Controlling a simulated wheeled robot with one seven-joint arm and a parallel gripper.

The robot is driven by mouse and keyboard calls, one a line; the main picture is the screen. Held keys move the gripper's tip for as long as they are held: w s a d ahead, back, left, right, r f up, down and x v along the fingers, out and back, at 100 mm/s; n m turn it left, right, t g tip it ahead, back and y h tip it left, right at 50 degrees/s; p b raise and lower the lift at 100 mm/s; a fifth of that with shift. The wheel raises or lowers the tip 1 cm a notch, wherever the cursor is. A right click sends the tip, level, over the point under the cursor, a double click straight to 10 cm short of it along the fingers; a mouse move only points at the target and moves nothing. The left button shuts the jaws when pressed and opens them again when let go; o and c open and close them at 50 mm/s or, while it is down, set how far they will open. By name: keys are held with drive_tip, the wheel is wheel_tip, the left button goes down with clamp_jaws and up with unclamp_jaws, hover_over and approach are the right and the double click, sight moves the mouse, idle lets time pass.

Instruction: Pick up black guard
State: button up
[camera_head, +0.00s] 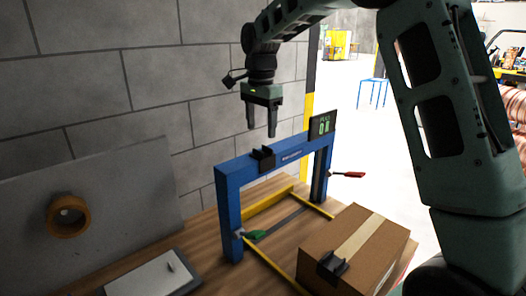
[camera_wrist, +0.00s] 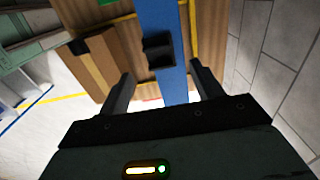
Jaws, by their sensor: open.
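A small black guard-like piece (camera_head: 262,158) sits on top of the blue frame's (camera_head: 229,205) crossbeam. In the wrist view it (camera_wrist: 158,52) lies on the blue beam (camera_wrist: 160,15), just beyond the space between my fingertips. A similar black piece (camera_head: 332,265) is on the cardboard box (camera_head: 352,248) at the front right; the pictures do not settle which is the named guard. My gripper (camera_head: 261,131) points down above the crossbeam, fingers apart and empty, with a gap above the piece on the beam.
A display reading 01 (camera_head: 322,125) stands at the beam's right end. A red-handled clamp (camera_head: 348,174) projects at the right. The wooden table (camera_head: 205,232) also carries a flat grey case (camera_head: 152,277). A tape roll (camera_head: 69,216) is on the grey panel at left.

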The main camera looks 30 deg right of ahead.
sight(263, 149)
drive_tip(key=shift+s+d+f+p, duration=0.1)
drive_tip(key=shift+f+p, duration=0.65)
drive_tip(key=shift+f, duration=0.8)
drive_tip(key=shift+s+d+f+p, duration=0.1)
drive_tip(key=shift+f+p, duration=0.6)
drive_tip(key=shift+f, duration=0.8)
drive_tip(key=c, duration=1.1)
